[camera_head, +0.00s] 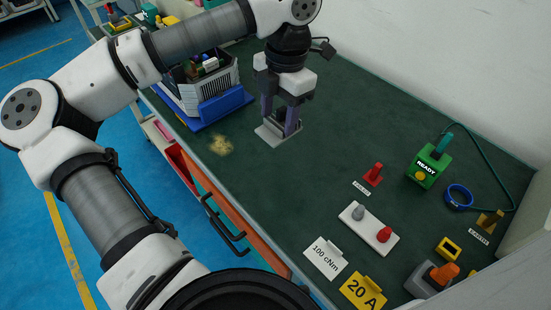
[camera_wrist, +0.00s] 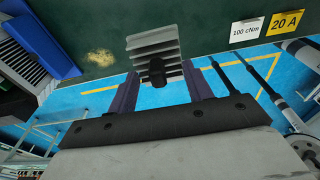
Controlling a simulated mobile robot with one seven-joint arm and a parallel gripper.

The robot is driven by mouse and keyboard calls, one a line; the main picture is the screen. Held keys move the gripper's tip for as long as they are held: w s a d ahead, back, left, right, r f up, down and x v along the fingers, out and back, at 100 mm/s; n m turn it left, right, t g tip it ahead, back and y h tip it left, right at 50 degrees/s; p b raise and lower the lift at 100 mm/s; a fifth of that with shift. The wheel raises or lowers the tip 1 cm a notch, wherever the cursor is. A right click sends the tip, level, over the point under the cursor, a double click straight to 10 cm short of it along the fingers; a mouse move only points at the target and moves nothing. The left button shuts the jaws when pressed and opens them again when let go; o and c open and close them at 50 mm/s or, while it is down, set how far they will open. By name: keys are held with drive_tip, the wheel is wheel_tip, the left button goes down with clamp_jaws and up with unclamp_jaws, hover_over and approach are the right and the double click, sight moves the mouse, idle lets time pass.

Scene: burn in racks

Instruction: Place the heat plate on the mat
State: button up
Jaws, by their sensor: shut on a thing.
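The heat plate (camera_head: 268,136) is a grey metal plate, with fins showing in the wrist view (camera_wrist: 152,38). My gripper (camera_head: 281,120) points down over the bench, and its two purple-grey fingers are shut on the heat plate. The fingers also show in the wrist view (camera_wrist: 160,75), around a dark middle part of the plate. The dark green mat (camera_head: 320,120) covers the bench top. The plate is over it, low and roughly level; I cannot tell whether it touches. My fingers hide part of the plate.
A blue and grey rack unit (camera_head: 215,98) stands left of the plate. A yellowish dusty patch (camera_head: 221,145) lies near the front edge. To the right are a green READY box (camera_head: 428,162), a blue ring (camera_head: 459,196) and a white tray (camera_head: 368,229). The mat's middle is clear.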

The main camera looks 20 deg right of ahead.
sight(283, 125)
wheel_tip(283, 125, down, 15)
drive_tip(key=p, duration=0.2)
drive_tip(key=shift+f+p, duration=0.2)
drive_tip(key=shift+p, duration=0.2)
drive_tip(key=shift+w+f, duration=0.1)
drive_tip(key=shift+f, duration=0.3)
drive_tip(key=shift+f+b, duration=0.2)
drive_tip(key=shift+b, duration=0.1)
drive_tip(key=o, duration=1.1)
drive_tip(key=shift+o, duration=0.2)
drive_tip(key=shift+r, duration=0.15)
drive_tip(key=shift+r+p, duration=0.2)
drive_tip(key=shift+p, duration=0.25)
drive_tip(key=r+b, duration=0.1)
drive_tip(key=r, duration=0.2)
drive_tip(key=r+b, duration=0.1)
drive_tip(key=r, duration=0.3)
drive_tip(key=d+r+b, duration=0.1)
drive_tip(key=r, duration=0.2)
drive_tip(key=shift+w+d+r, duration=0.1)
drive_tip(key=shift+w+r, duration=0.15)
drive_tip(key=shift+r, duration=0.6)
